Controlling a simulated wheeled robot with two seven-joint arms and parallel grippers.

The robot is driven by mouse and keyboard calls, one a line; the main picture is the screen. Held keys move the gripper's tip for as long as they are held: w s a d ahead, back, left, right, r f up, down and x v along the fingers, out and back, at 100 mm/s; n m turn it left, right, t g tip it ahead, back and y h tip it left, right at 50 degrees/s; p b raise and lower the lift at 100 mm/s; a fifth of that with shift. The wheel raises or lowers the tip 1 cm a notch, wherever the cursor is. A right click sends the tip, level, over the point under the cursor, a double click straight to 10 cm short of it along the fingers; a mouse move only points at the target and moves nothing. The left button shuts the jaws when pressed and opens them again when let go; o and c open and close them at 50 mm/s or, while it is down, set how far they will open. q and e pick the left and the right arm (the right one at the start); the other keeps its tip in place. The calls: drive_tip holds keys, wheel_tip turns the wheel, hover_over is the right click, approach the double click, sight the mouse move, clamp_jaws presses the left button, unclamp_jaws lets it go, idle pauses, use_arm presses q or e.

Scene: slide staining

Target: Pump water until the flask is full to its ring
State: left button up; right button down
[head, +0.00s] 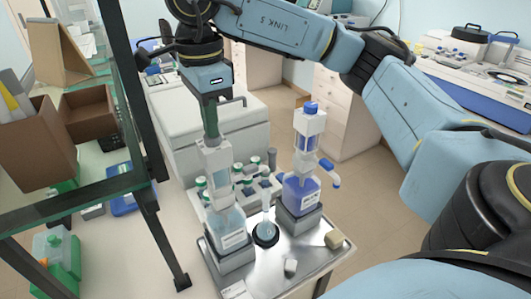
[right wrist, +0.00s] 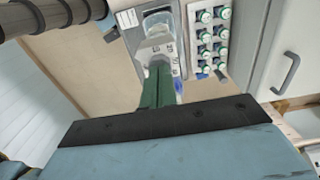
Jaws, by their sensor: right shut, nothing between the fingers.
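A bottle-top pump (head: 216,170) stands on a clear bottle of pale liquid (head: 228,228) on a grey block at the left of the metal tray (head: 285,262). A small clear flask (head: 266,229) stands on a dark round base just right of it; its ring and liquid level are too small to tell. A second pump bottle (head: 301,190) with blue-violet liquid stands further right. My right gripper (head: 211,132), with green fingers, is shut and empty, pointing down at the first pump's top; contact is unclear. The right wrist view shows the fingers (right wrist: 158,85) over the pump head (right wrist: 157,50).
A rack of several green-capped bottles (head: 248,188) stands behind the flask; it also shows in the right wrist view (right wrist: 208,40). A dark-framed glass shelf (head: 85,199) stands at left.

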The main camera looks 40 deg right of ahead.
sight(213, 142)
drive_tip(key=shift+f+b, duration=1.65)
drive_tip(key=shift+f, duration=0.6)
drive_tip(key=shift+r+p, duration=1.8)
drive_tip(key=shift+r, duration=1.2)
wheel_tip(213, 142, up, 5)
drive_tip(key=p, duration=0.4)
